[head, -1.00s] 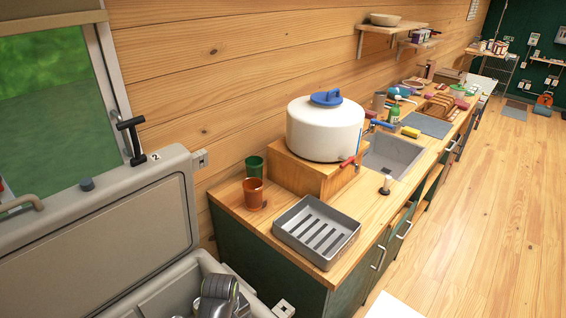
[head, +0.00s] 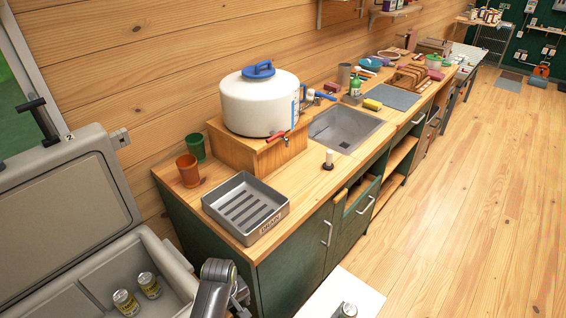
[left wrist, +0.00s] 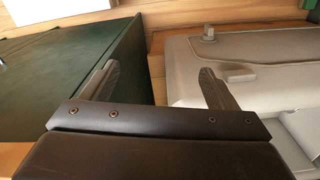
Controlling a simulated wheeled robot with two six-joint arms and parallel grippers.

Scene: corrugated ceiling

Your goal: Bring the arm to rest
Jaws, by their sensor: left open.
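My left arm (head: 215,287) shows at the bottom of the head view, between the open cooler and the end of the green counter. Its fingers are mostly hidden there. In the left wrist view my left gripper (left wrist: 158,88) is open, its two fingers wide apart with nothing between them. The green cabinet side (left wrist: 65,75) is on the left of that view and the grey cooler (left wrist: 260,75) on the right. My right gripper is not in view.
The open grey cooler (head: 65,205) holds two cans (head: 125,301). A grey slotted tray (head: 245,207), two cups (head: 188,170), a white water tank (head: 258,108) and a sink (head: 345,128) are on the counter. A can (head: 347,309) stands on a white surface (head: 360,288). Floor is clear at right.

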